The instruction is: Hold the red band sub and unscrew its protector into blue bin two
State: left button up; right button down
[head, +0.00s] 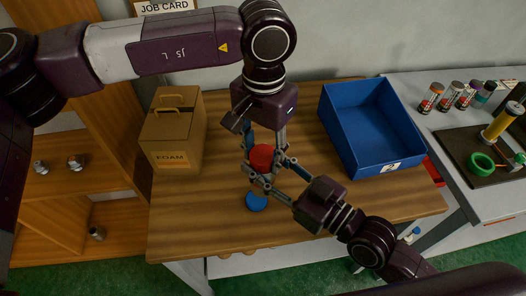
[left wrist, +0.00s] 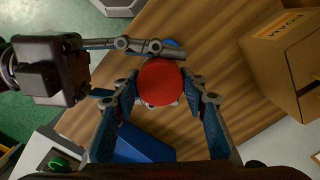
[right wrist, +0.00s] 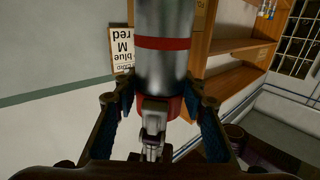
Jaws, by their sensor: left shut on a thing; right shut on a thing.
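The red band sub (right wrist: 165,60) is a silver cylinder with a red band, mostly hidden in the head view. Its red protector (head: 261,157) is on its upper end, a round red face in the left wrist view (left wrist: 160,82). My left gripper (head: 262,150) comes from above, its fingers shut around the red protector. My right gripper (head: 275,178) reaches in from the lower right, shut on the sub just beside the protector. The blue bin (head: 335,108), labelled 2, stands right of the grippers, its visible floor empty.
A blue round piece (head: 257,202) shows below the grippers; whether it is attached to the sub is unclear. A FOAM carton (head: 174,145) stands at the table's left.

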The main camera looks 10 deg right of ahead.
pick_arm(q)
jog(key=n, duration=0.3)
jog(key=o, duration=1.3)
